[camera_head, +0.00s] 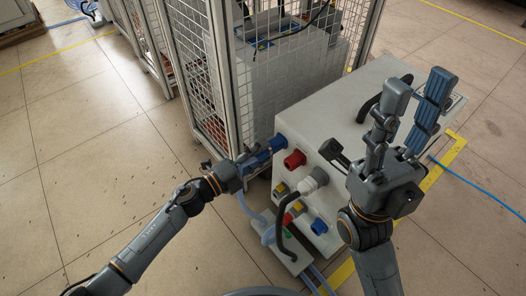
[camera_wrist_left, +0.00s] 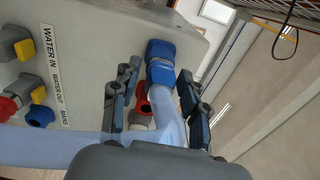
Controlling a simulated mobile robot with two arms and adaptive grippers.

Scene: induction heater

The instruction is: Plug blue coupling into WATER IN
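The blue coupling (camera_wrist_left: 161,66) with its pale blue hose (camera_wrist_left: 172,118) lies between the fingers of my left gripper (camera_wrist_left: 158,82) in the left wrist view. The fingers stand apart on both sides, with narrow gaps visible. In the head view my left gripper (camera_head: 254,160) is at the left upper corner of the machine's panel, beside a blue fitting (camera_head: 279,142). The coupling lines up with this fitting; the joint is partly hidden. The WATER IN label (camera_wrist_left: 50,48) shows in the left wrist view. My right gripper (camera_head: 415,100) is open and empty above the machine, fingers up.
The grey machine box (camera_head: 345,103) carries a red fitting (camera_head: 294,160) and several lower fittings. A mesh cage (camera_head: 205,75) stands close behind my left gripper. The floor at left is clear.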

